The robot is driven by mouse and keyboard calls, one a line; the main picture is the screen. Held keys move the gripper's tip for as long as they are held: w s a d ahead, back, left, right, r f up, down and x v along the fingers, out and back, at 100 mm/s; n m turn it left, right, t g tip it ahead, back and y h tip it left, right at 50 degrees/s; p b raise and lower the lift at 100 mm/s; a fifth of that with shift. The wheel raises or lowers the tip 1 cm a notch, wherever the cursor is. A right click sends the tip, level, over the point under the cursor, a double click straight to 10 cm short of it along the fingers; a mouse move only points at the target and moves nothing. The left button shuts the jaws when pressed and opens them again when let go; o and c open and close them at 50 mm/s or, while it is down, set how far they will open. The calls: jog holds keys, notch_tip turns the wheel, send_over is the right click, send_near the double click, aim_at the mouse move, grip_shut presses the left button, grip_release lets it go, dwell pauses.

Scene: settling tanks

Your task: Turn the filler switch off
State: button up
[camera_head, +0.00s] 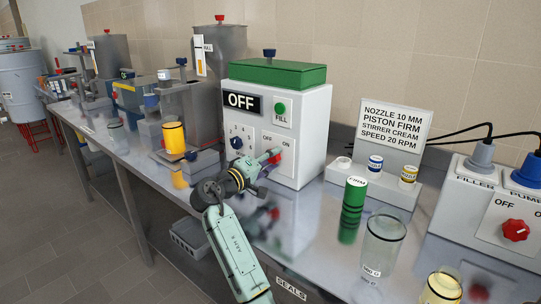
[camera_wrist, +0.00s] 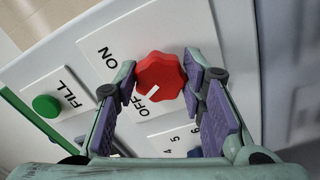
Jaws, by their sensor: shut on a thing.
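The filler (camera_head: 300,124) is a white box with a green lid, a green FILL button and a display reading OFF. Its red switch knob (camera_head: 276,157) is low on the front, below the OFF and ON labels, and is partly hidden by my gripper (camera_head: 268,158). In the wrist view the lobed red knob (camera_wrist: 161,76) sits between the fingertips of my gripper (camera_wrist: 163,82), which is shut on it. The knob's white mark slants down and left, toward the OFF label side. Another dial (camera_head: 235,142) with numbers is left of it.
A socket box (camera_head: 490,207) with another red knob is at far right.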

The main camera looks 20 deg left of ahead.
jog(key=shift+r+n+p, duration=0.1)
jog(key=shift+n+p, duration=0.25)
jog(key=shift+n, duration=0.55)
jog(key=o, duration=1.1)
jog(key=shift+o, duration=0.2)
jog(key=shift+s, duration=0.15)
jog(key=v, duration=1.1)
jog(key=shift+s+a, duration=0.15)
jog(key=shift+s, duration=0.25)
